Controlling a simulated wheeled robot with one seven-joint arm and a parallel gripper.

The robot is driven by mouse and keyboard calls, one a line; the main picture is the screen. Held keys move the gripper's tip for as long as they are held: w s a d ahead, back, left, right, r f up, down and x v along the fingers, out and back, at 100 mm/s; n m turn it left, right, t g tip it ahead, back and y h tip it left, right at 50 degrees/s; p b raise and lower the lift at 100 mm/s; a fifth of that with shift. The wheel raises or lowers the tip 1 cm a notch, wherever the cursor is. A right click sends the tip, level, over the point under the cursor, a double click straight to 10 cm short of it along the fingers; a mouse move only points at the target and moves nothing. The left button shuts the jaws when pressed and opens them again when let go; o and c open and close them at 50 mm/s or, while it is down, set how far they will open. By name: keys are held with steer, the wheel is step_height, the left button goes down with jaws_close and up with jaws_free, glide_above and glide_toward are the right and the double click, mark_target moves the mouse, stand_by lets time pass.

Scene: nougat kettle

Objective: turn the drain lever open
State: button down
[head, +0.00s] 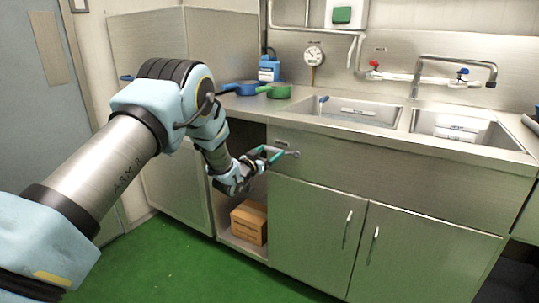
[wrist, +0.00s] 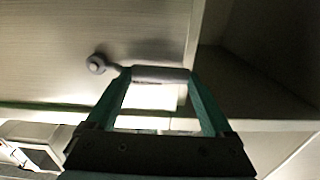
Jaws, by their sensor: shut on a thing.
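The drain lever (head: 291,154) is a small grey lever on the front panel below the left sink. In the wrist view its grey handle (wrist: 160,74) lies roughly level across the picture, with its round pivot (wrist: 97,64) to the left. My gripper (head: 270,156) is shut on the handle; its green fingers meet it from below in the wrist view (wrist: 159,80). In the head view my fingers hide most of the handle.
An open bay with a cardboard box (head: 250,222) lies below my wrist. Cabinet doors (head: 345,235) stand to the right. The green floor in front is clear.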

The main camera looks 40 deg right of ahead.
steer(key=r+m+b, duration=0.1)
steer(key=m+b, duration=0.1)
steer(key=s+r+m+b, duration=0.1)
steer(key=m, duration=0.1)
steer(key=shift+d+r+b, duration=0.1)
steer(key=shift+r+b, duration=0.3)
steer(key=r+m+b, duration=0.1)
steer(key=s+m+b, duration=0.1)
steer(key=m+b, duration=0.1)
steer(key=s+r+m+b, duration=0.1)
steer(key=shift+d+r+m, duration=0.25)
steer(key=shift+r+m, duration=0.1)
steer(key=shift+m, duration=0.05)
steer(key=s+m+b, duration=0.1)
steer(key=r+m+b, duration=0.1)
steer(key=m+b, duration=0.1)
steer(key=s+m+b, duration=0.1)
steer(key=b, duration=0.1)
steer(key=shift+s+d+r+m, duration=0.3)
steer(key=shift+s+d, duration=0.05)
steer(key=shift+d, duration=0.05)
steer(key=s+m+b, duration=0.2)
steer(key=m+b, duration=0.1)
steer(key=s+m+b, duration=0.1)
steer(key=b, duration=0.1)
steer(key=shift+d+r, duration=0.35)
steer(key=shift+r, duration=0.05)
jaws_free()
steer(key=shift+r, duration=0.1)
